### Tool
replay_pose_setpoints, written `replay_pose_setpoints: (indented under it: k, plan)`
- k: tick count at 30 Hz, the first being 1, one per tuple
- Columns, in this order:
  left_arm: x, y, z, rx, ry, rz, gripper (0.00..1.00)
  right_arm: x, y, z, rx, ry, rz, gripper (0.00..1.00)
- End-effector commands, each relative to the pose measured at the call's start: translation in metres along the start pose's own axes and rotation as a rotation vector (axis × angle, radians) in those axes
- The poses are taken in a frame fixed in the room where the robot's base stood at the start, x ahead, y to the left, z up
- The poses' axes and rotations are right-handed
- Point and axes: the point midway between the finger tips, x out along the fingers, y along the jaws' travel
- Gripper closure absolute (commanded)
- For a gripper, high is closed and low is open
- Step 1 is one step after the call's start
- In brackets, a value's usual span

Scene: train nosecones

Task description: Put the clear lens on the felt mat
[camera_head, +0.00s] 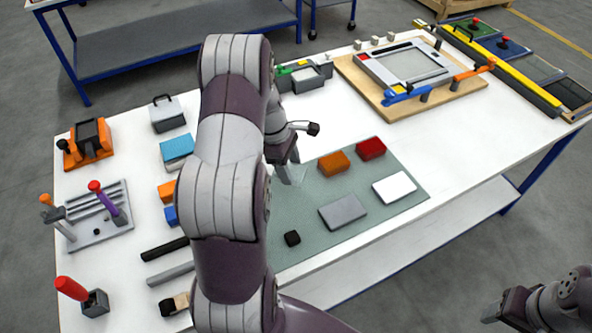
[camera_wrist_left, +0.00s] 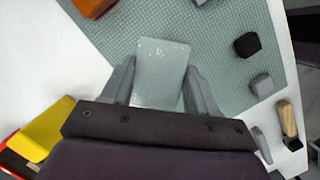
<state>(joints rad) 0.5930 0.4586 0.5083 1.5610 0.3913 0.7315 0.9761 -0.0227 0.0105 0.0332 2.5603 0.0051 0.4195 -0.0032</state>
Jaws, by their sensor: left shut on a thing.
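The clear lens (camera_wrist_left: 160,72) is a pale see-through plate with a few light specks. My left gripper (camera_wrist_left: 154,85) is shut on it, with one finger at each side edge. In the head view my left gripper (camera_head: 291,174) points down at the back left edge of the grey-green felt mat (camera_head: 290,230). The lens (camera_head: 294,176) shows faintly there between the fingers. I cannot tell whether it touches the mat. The mat also shows in the wrist view (camera_wrist_left: 222,55). My right gripper (camera_head: 491,313) is at the lower right, off the table; its opening is unclear.
On the mat lie an orange block (camera_head: 333,163), a red block (camera_head: 371,148), a white block (camera_head: 394,188), a grey block (camera_head: 343,212) and a black cube (camera_head: 292,238). A wooden board with a frame (camera_head: 405,65) stands behind. My left arm hides part of the table.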

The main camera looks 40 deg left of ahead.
Motion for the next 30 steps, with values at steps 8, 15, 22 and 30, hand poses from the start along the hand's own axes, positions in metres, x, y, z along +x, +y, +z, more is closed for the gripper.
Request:
replay_pose_setpoints:
  k: [8, 15, 22, 30]
  plan:
    - [0.032, 0.020, -0.007, -0.001, -0.001, -0.005, 0.76, -0.010, 0.000, -0.001, 0.000, 0.000, 0.000, 0.39]
    - [0.051, 0.021, -0.013, 0.000, 0.001, 0.001, 0.76, -0.012, 0.000, -0.001, 0.000, 0.000, 0.000, 0.39]
    - [0.054, 0.020, -0.014, 0.000, 0.000, 0.000, 0.76, -0.009, 0.000, -0.001, 0.000, 0.000, 0.000, 0.39]
    - [0.053, 0.020, -0.014, 0.000, 0.000, 0.000, 0.16, -0.010, 0.000, -0.001, 0.000, 0.000, 0.000, 0.39]
